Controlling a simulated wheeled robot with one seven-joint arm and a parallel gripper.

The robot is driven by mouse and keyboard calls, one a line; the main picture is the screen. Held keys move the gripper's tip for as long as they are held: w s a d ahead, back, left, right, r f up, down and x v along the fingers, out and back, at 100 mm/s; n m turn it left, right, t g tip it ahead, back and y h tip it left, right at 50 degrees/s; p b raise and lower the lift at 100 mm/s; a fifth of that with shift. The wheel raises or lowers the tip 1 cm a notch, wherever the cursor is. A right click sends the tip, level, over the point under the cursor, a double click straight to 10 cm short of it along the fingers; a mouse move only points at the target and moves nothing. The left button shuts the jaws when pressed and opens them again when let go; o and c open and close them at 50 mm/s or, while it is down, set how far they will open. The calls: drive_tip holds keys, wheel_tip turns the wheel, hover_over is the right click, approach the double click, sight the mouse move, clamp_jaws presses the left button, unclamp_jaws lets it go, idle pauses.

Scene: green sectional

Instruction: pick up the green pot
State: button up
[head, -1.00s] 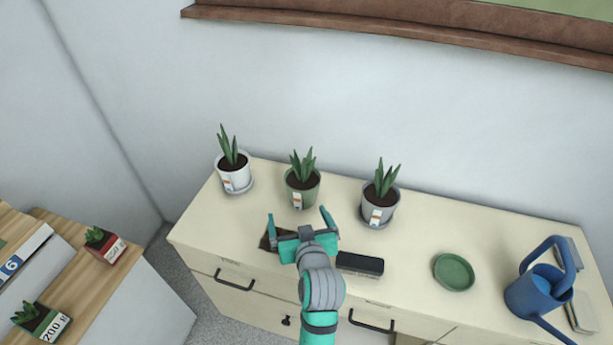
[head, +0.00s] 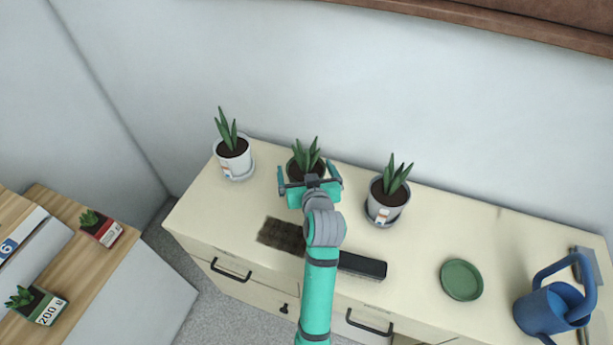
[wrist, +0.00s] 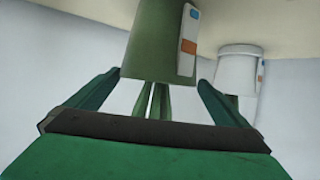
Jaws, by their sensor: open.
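The green pot (head: 291,169) with a spiky plant stands upright on the cream cabinet, between the white and grey pots. In the head view my gripper covers most of its front. My gripper (head: 307,170) is open, with one finger toward each side of the pot. In the wrist view the green pot (wrist: 155,45) appears upside down, straight ahead between the open fingers of my gripper (wrist: 158,85), with a label on its side. Gaps show between the fingers and the pot; I cannot tell how far the fingers reach around it.
A white pot (head: 233,162) stands to the left and a grey pot (head: 386,207) to the right, both with plants. A dark mesh patch (head: 281,235), a black box (head: 362,264), a green saucer (head: 461,280) and a blue watering can (head: 548,309) are also on the cabinet top.

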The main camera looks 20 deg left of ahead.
drive_tip(key=shift+x, duration=2.65)
drive_tip(key=shift+w+d+r, duration=0.15)
